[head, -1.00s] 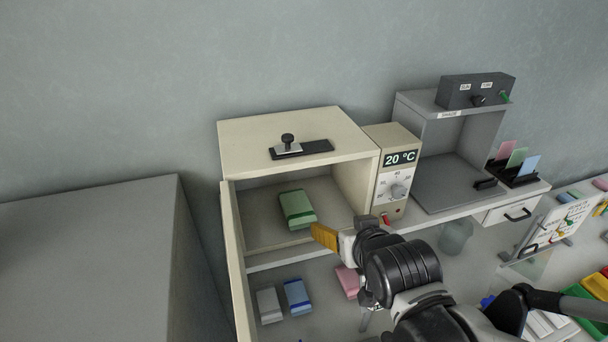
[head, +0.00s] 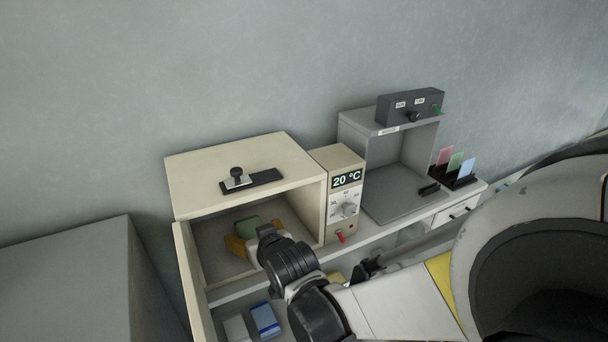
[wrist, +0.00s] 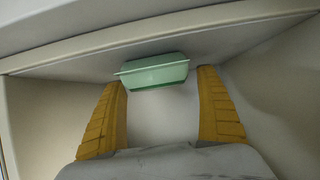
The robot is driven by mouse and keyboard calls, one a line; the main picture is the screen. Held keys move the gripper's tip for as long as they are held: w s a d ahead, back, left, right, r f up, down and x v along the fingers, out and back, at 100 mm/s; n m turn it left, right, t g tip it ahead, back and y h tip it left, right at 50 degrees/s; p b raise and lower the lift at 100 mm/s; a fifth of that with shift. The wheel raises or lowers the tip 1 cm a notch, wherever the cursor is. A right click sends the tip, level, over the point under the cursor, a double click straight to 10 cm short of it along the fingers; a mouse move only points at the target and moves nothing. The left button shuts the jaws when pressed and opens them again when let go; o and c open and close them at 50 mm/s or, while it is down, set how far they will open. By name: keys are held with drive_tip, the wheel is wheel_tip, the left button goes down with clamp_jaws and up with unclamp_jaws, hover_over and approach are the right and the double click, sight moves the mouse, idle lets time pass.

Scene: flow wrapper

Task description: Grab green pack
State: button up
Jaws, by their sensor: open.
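The green pack (head: 248,226) lies inside the open cream cabinet, partly hidden by my gripper in the head view. In the wrist view the green pack (wrist: 154,72) sits between and just beyond my gripper's two yellow fingertips. My gripper (wrist: 162,84) is open, with one finger on each side of the pack. A narrow gap shows at the right fingertip; the left fingertip is close to the pack's lower left edge. In the head view my gripper (head: 254,244) reaches into the cabinet through its open front.
The cream cabinet (head: 306,208) has side walls and a roof close around my gripper. Its door (head: 187,270) stands open at left. A control box reading 20 °C (head: 345,180) adjoins at right. A blue pack (head: 265,320) and a white pack (head: 236,328) lie below in front.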

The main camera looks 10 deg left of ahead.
drive_tip(key=shift+w+a+f, duration=0.35)
drive_tip(key=shift+w+a, duration=0.05)
drive_tip(key=shift+w, duration=0.1)
drive_tip(key=c, duration=1.3)
drive_tip(key=shift+o, duration=0.2)
drive_tip(key=shift+s+r, duration=0.1)
